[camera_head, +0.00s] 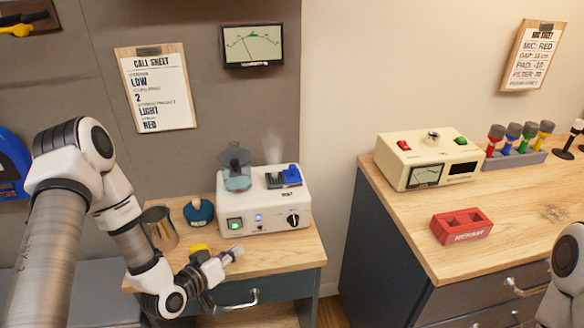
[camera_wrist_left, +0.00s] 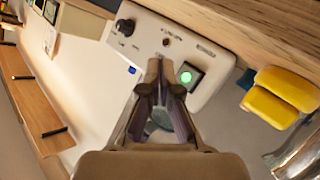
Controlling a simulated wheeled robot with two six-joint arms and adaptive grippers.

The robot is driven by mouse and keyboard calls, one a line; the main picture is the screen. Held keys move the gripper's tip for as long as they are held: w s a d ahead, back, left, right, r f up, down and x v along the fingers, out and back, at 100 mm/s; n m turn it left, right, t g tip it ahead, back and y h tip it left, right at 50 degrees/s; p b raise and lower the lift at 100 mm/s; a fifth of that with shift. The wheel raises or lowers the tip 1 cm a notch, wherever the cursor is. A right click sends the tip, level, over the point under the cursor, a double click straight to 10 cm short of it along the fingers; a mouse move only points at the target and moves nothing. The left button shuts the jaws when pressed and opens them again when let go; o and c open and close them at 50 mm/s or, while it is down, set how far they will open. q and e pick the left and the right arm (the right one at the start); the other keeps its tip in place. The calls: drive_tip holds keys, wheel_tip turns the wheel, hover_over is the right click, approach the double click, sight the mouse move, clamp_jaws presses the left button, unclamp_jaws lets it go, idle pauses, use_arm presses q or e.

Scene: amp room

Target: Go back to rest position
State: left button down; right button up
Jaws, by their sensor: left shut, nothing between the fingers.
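My left gripper (camera_head: 236,252) reaches in from the left over the small wooden table, in front of the white machine (camera_head: 262,222). Its fingers are shut with nothing between them, and they also show in the left wrist view (camera_wrist_left: 161,66). The machine has a green-lit switch (camera_head: 235,224), a dark knob (camera_head: 293,219) and a blue piece (camera_head: 291,174) on top. In the left wrist view the green switch (camera_wrist_left: 187,75) shows just beside the fingertips; I cannot tell whether they touch the panel. Only part of my right arm shows at the right edge; its gripper is out of view.
A metal cup (camera_head: 160,229), a dark blue round pot (camera_head: 198,212) and a yellow-topped item (camera_head: 200,248) stand near my left wrist. On the right counter (camera_head: 410,214) are a cream meter box (camera_head: 428,160), a red tray (camera_head: 461,226) and a grey rack (camera_head: 515,159).

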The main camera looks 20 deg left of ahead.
use_arm(q)
drive_tip(key=shift+f, duration=0.1)
drive_tip(key=s+d+f+m+g+h, duration=0.1)
drive_tip(key=s+d+f+m+g, duration=0.3)
drive_tip(key=d+f, duration=0.35)
drive_tip(key=s+f+g+y, duration=0.1)
drive_tip(key=s+f+g, duration=0.2)
drive_tip(key=s, duration=0.3)
drive_tip(key=s+f+g+y, duration=0.1)
drive_tip(key=s+f+g, duration=0.1)
drive_tip(key=s, duration=0.5)
drive_tip(key=s+f+n+g+y, duration=0.1)
drive_tip(key=s+f+g, duration=0.2)
drive_tip(key=s, duration=0.3)
drive_tip(key=shift+s+f+g+y, duration=0.3)
drive_tip(key=shift+s+f+g, duration=0.05)
drive_tip(key=shift+g, duration=0.25)
drive_tip(key=shift+d, duration=0.15)
